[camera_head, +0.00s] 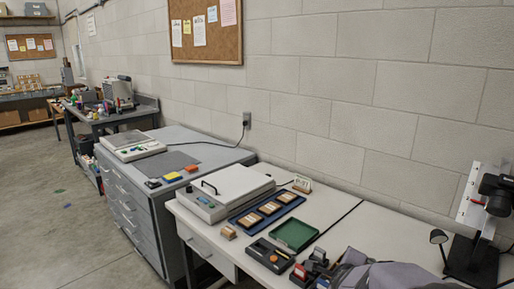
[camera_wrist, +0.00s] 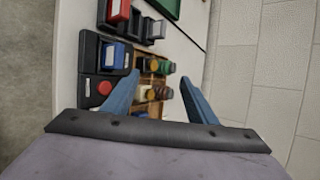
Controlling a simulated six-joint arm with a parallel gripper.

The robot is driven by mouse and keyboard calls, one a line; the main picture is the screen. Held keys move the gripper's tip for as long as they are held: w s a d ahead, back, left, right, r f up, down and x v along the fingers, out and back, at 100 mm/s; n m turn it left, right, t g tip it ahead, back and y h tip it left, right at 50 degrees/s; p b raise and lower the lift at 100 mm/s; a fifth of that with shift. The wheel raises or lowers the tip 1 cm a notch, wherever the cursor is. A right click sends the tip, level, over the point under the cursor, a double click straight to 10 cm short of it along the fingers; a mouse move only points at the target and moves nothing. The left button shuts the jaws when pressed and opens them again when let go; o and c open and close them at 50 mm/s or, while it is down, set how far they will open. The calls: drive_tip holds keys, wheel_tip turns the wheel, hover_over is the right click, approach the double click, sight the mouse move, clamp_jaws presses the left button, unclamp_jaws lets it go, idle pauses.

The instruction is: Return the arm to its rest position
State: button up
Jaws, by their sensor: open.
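My gripper (camera_wrist: 158,80) shows in the wrist view with its two blue fingers spread apart and nothing held between them. Beyond the fingers is a wooden rack (camera_wrist: 150,86) with several small dark, green and yellow capped items. In the head view, a grey part of my arm (camera_head: 385,277) shows at the bottom edge, over the near end of the white table. The fingertips cannot be made out in that view.
The white table (camera_head: 350,225) bears a green tray (camera_head: 294,248), a blue tray (camera_head: 236,220), a black box (camera_head: 270,257) and a white-lidded device (camera_head: 247,183). A black stand (camera_head: 470,262) is at the right. A block wall (camera_head: 330,100) runs behind. Table space right of the green tray is clear.

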drive_tip(key=s+a+f+n+y, duration=0.1)
drive_tip(key=s+a+n, duration=0.1)
drive_tip(key=s+a+f+n+g+y, duration=0.1)
drive_tip(key=a+f+n, duration=0.1)
drive_tip(key=n, duration=0.1)
drive_tip(key=s+a+f+n+g+y+b, duration=0.1)
drive_tip(key=s+a+n, duration=0.1)
drive_tip(key=n, duration=0.1)
drive_tip(key=shift+s+a+f, duration=0.35)
drive_tip(key=s+a+f+n+g, duration=0.2)
drive_tip(key=s+f+n+g, duration=0.15)
drive_tip(key=s+n, duration=0.7)
drive_tip(key=s+a+f+n+g, duration=0.1)
drive_tip(key=s+f+n+g, duration=0.35)
drive_tip(key=s, duration=0.85)
wheel_tip(320, 180, up, 17)
drive_tip(key=n+p, duration=0.2)
drive_tip(key=p, duration=1.3)
wheel_tip(320, 180, down, 45)
drive_tip(key=b, duration=4.5)
drive_tip(key=shift+w+y, duration=0.3)
drive_tip(key=shift+w, duration=0.05)
